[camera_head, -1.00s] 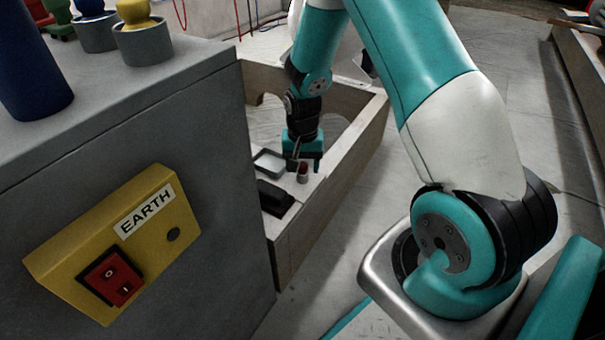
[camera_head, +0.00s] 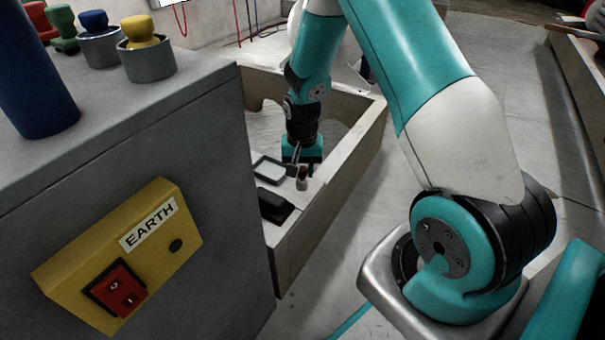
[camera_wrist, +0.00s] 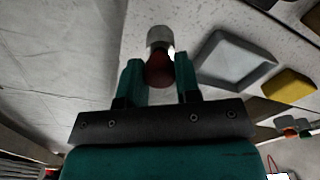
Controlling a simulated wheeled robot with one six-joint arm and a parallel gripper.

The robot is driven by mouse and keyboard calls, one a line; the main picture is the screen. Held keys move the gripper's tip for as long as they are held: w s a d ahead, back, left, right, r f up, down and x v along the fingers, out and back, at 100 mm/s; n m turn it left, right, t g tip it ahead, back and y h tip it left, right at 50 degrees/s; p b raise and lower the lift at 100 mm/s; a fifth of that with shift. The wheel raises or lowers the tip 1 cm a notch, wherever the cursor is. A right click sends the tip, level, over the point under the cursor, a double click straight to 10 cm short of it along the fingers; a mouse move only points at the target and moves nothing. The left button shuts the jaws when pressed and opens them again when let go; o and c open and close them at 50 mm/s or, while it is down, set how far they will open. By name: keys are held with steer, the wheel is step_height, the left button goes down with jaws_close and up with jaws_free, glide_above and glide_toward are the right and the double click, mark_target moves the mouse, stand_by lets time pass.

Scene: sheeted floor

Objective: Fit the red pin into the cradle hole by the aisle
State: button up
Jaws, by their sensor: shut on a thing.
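The red pin (camera_wrist: 158,70) sits between the two fingers of my gripper (camera_wrist: 160,82) in the wrist view, and the gripper is shut on it. A pale grey cylinder (camera_wrist: 159,37) meets the pin's far end; I cannot tell whether it is part of the pin or a separate holder. In the head view my gripper (camera_head: 302,162) points down over the white surface inside the wooden-walled bay, with the pin small and partly hidden beneath it. I cannot make out which thing is the cradle hole by the aisle.
A grey-rimmed tray (camera_head: 268,168) and a black block (camera_head: 275,206) lie close by my gripper. The bay's wooden wall (camera_head: 335,190) stands to its right. A grey cabinet (camera_head: 130,150) with a yellow switch box (camera_head: 120,255) fills the left. Open floor (camera_head: 350,235) lies right of the bay.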

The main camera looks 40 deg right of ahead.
mark_target(302, 169)
steer(key=shift+r+p, duration=3.75)
steer(key=shift+r, duration=0.05)
steer(key=shift+f, duration=0.1)
